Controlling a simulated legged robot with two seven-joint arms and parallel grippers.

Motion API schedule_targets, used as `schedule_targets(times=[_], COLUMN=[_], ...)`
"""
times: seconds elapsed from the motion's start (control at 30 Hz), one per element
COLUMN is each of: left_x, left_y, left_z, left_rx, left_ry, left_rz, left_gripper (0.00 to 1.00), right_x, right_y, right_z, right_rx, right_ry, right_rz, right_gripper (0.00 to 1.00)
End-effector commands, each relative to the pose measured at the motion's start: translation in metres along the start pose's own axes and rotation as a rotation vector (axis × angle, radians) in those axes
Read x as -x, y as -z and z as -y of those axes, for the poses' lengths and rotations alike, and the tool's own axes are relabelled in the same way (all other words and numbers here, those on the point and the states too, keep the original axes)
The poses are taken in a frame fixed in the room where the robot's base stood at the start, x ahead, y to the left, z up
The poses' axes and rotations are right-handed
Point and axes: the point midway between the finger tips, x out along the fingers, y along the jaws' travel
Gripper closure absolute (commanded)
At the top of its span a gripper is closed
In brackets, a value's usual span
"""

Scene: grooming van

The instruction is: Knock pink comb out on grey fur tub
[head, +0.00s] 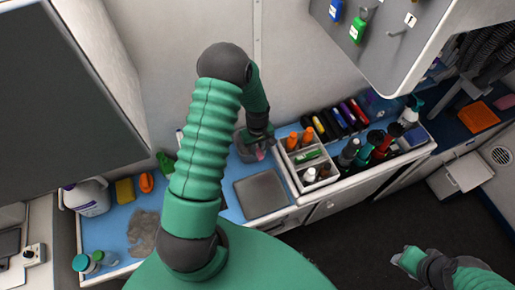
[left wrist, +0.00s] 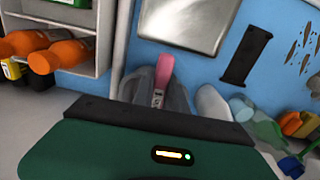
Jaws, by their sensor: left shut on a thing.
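The pink comb (head: 260,154) shows as a small pink piece at the tip of my left gripper (head: 258,138). In the left wrist view the pink comb (left wrist: 164,70) sticks out, and my left gripper is shut on it.
A flat grey tray (head: 261,194) lies in front of the tub. A white caddy (head: 292,172) with orange-topped bottles stands right of it. A green bottle (head: 165,163), an orange item (head: 146,182) and a grey fur clump (head: 143,232) are on the left. A cabinet overhangs the upper right.

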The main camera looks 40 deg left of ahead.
Motion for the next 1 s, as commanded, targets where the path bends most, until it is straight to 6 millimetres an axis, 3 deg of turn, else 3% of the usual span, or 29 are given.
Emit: schedule_targets(times=[0.6,1.0], left_x=[0.049,0.050], left_y=[0.001,0.000], left_z=[0.000,0.000], left_rx=[0.001,0.002], left_ry=[-0.001,-0.001], left_rz=[-0.001,-0.001], left_gripper=[1.00,1.00], right_x=[0.037,0.037], right_y=[0.009,0.009], right_z=[0.000,0.000], right_rx=[0.000,0.000], right_ry=[0.000,0.000], right_rz=[0.000,0.000], right_gripper=[0.64,0.64])
